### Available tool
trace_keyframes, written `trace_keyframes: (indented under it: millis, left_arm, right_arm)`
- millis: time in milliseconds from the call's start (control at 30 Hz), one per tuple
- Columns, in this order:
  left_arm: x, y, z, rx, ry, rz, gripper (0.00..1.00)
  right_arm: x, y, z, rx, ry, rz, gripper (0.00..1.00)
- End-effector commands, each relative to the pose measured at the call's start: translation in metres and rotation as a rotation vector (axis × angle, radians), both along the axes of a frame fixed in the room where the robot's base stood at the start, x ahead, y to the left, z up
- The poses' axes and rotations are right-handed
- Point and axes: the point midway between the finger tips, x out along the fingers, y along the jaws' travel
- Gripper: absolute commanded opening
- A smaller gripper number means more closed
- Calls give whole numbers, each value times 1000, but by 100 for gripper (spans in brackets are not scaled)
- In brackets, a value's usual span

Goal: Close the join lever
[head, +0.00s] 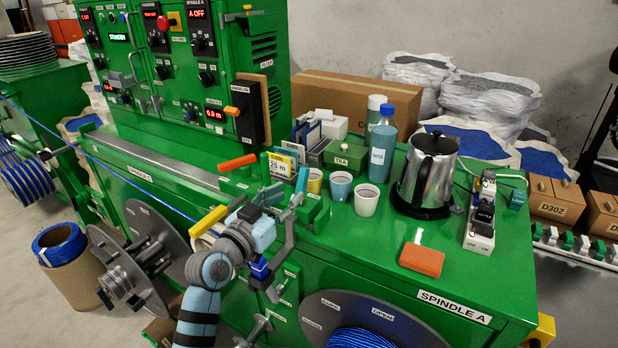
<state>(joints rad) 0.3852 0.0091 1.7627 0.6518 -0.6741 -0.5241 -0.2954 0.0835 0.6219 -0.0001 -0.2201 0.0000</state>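An orange-handled lever (237,162) stands on the green bench near the cable channel. A yellow-handled lever (208,221) sits lower, at the bench's front edge. I cannot read which one is labelled as the join lever. My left gripper (290,185) is at the front edge of the bench, right of both handles. Its two fingers look spread, with nothing clearly between them. It hides part of the bench fixture behind it. The blue cable (150,180) runs from the left reel along the bench towards the fixture. My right gripper is not in view.
Cups (340,186), a blue bottle (382,145) and a steel kettle (428,170) stand right of the fixture. A power strip (481,215) and an orange block (422,260) lie farther right. The green control cabinet (185,70) rises behind. The front right bench top is mostly clear.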

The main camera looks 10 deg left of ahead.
Motion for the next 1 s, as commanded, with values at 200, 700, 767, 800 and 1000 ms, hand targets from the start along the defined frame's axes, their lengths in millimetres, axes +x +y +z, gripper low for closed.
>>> trace_keyframes:
  millis: [200, 700, 767, 800, 1000]
  left_arm:
    - [55, -23, -3, 2, 4, -3, 37]
    - [95, -41, -3, 4, 5, -4, 37]
    - [95, -41, -3, 4, 6, -4, 32]
    - [95, -41, -3, 4, 6, -4, 25]
    - [95, -41, -4, 4, 6, -4, 0]
  right_arm:
    - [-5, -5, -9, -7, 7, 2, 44]
    - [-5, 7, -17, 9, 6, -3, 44]
    - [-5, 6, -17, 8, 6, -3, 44]
    - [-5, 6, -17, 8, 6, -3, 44]
    - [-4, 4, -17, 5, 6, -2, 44]
